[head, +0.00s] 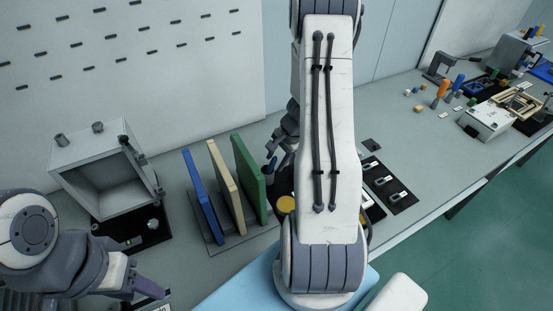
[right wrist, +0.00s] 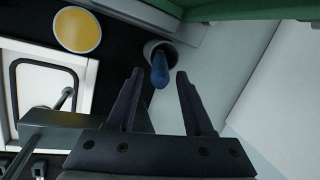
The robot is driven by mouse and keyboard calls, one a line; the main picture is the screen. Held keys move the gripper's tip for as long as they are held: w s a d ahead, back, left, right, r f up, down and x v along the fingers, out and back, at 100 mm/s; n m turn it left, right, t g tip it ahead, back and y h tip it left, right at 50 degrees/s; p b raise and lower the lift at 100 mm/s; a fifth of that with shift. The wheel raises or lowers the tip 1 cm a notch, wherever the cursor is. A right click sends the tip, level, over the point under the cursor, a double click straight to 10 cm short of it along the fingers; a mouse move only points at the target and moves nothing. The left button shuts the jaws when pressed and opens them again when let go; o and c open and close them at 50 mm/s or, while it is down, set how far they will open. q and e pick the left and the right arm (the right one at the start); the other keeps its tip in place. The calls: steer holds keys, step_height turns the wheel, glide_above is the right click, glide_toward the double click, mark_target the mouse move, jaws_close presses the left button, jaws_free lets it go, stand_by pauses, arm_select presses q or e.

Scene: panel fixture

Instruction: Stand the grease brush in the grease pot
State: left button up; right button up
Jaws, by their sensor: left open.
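The blue handle of the grease brush (right wrist: 160,72) stands up out of a small round grey-rimmed cup (right wrist: 152,47) in the right wrist view. My right gripper (right wrist: 158,76) is open, with a finger on each side of the handle and gaps on both sides. A round yellow surface (right wrist: 78,30) lies beside the cup, perhaps grease in the grease pot; it also shows in the head view (head: 287,203), partly behind my right arm. My left gripper (head: 138,285) is open and empty at lower left.
Blue, tan and green panels (head: 250,178) stand upright in a rack left of the brush. A grey open box (head: 105,170) is further left. A black mat with small parts (head: 390,187) lies right of my arm. The far right bench holds fixtures and tools.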

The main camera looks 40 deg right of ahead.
steer(key=p+v, duration=0.2)
steer(key=v, duration=1)
steer(key=shift+r+p, duration=0.4)
steer(key=w+a+r+n, duration=0.1)
steer(key=a, duration=0.3)
steer(key=a+r+n, duration=0.1)
steer(key=a+n, duration=0.1)
steer(key=a, duration=0.1)
steer(key=w+a+r+n, duration=0.1)
steer(key=a+n, duration=0.1)
steer(key=a, duration=0.2)
steer(key=shift+w+a+r+g+y, duration=0.25)
steer(key=shift+w+a+g+y, duration=0.05)
steer(key=shift+w+g+y, duration=0.1)
steer(key=s+a+r+n+g, duration=0.15)
steer(key=s+a+n, duration=0.35)
steer(key=a, duration=0.5)
steer(key=s+a+r+n+g, duration=0.1)
steer(key=s+a+r+n, duration=0.15)
steer(key=a+n, duration=0.5)
steer(key=s+a+r+n, duration=0.1)
steer(key=s+a+n, duration=0.2)
steer(key=s, duration=0.2)
steer(key=s+a+r+n+h, duration=0.1)
steer(key=s+a+r+n, duration=0.1)
steer(key=s+a+n, duration=0.2)
steer(key=shift+s, duration=1.15)
steer(key=shift+f, duration=0.1)
